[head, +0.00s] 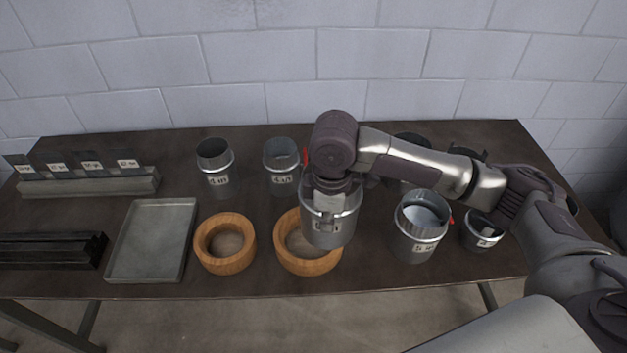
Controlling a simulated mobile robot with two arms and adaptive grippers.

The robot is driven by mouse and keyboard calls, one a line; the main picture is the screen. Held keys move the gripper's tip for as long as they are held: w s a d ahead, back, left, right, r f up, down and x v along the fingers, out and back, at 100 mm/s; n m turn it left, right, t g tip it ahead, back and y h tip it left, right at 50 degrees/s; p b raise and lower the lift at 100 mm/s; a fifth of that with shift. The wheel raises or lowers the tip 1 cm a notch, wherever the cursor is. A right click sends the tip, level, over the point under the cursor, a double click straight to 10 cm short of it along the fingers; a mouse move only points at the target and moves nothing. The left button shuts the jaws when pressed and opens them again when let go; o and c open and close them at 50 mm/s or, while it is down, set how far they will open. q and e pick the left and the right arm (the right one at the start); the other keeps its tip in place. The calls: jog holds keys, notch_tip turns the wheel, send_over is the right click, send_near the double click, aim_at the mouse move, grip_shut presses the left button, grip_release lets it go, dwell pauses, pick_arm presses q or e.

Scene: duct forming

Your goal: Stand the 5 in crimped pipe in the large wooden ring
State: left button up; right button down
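A grey metal pipe (343,228) with a partly hidden, unreadable label hangs from my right gripper (329,200), which seems shut on its upper wall; the fingertips are largely hidden. The pipe is roughly upright and overlaps the right part of the larger wooden ring (289,262) in the head view. It appears to be above the ring, but the exact gap cannot be told. The smaller wooden ring (211,256) lies to the left and is empty. My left gripper is not in view.
Labelled pipes stand at the back, left (216,175) and middle (281,178). Another pipe (418,240) and a short one (481,235) stand at the right. A grey tray (117,275), dark bars (50,252) and a labelled rack (90,186) occupy the left.

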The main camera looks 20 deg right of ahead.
aim_at(320, 241)
pick_arm(q)
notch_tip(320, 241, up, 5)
jog(key=p, duration=0.4)
pick_arm(e)
jog(key=w+r+n, duration=0.3)
jog(key=n, duration=0.4)
notch_tip(320, 241, down, 7)
jog(key=b, duration=0.8)
jog(key=shift+w+a+b, duration=0.1)
jog(key=shift+a+b, duration=0.05)
jog(key=shift+b, duration=0.15)
jog(key=shift+f+b, duration=0.9)
jog(key=shift+f, duration=2.6)
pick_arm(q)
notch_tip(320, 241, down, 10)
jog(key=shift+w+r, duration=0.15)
pick_arm(e)
jog(key=shift+f, duration=0.55)
jog(key=c, duration=1.8)
grip_release()
jog(key=o, duration=0.6)
jog(key=shift+c, duration=0.2)
